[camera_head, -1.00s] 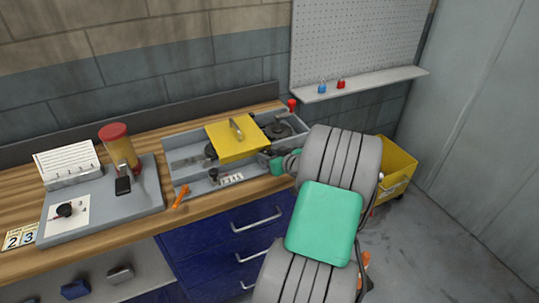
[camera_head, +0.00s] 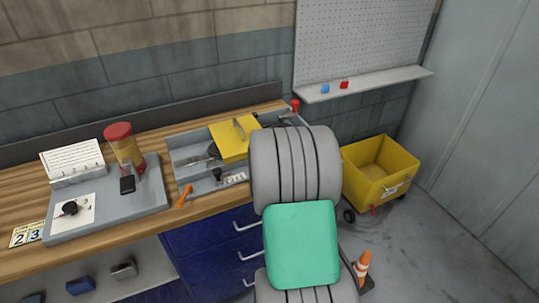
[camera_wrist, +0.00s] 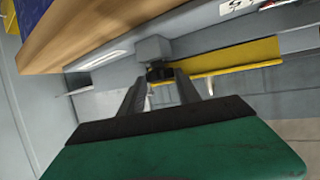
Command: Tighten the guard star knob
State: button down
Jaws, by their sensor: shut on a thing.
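In the wrist view, a dark star knob (camera_wrist: 158,75) sits on a grey block (camera_wrist: 153,47) beside the yellow edge of the guard. My gripper (camera_wrist: 160,82) has its two fingers reaching up to this knob and is shut on it. The fingertips partly cover the knob. In the head view, the yellow guard (camera_head: 230,142) with its grey handle lies over the grey tray-like machine (camera_head: 185,156) on the bench. My arm hides the machine's right end, my gripper and the knob there.
An orange-handled tool (camera_head: 184,195) lies by the bench's front edge. A yellow cart (camera_head: 380,170) and an orange cone (camera_head: 362,265) stand on the floor at the right.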

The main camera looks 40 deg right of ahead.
dwell(0.4)
jog(key=c, duration=0.9)
grip_release()
jog(key=shift+o, duration=0.2)
